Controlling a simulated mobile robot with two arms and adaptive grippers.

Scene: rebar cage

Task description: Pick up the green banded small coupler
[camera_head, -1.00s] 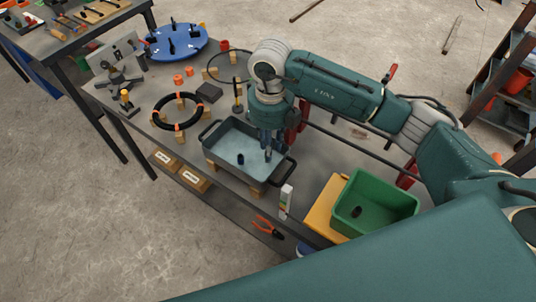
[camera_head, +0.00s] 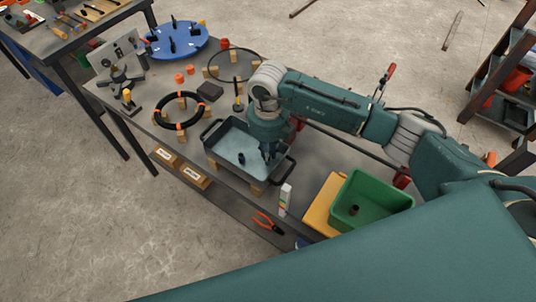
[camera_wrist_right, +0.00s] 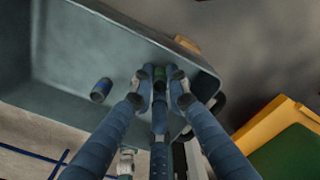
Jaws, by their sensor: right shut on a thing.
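My right gripper (camera_head: 268,152) reaches down into the grey tray (camera_head: 222,166). In the right wrist view, its fingers (camera_wrist_right: 160,82) are closed around a small dark coupler with a green band (camera_wrist_right: 160,74). This coupler is near the tray's end wall, and the fingers partly hide it. In the head view, the gripper hides it. A second small dark coupler (camera_head: 240,158) stands apart in the tray; in the right wrist view it shows a blue band (camera_wrist_right: 101,90). My left gripper is not in view.
A white box (camera_head: 285,197) and orange-handled pliers (camera_head: 263,217) are near the front. A black ring (camera_head: 182,125) stands left on blocks.

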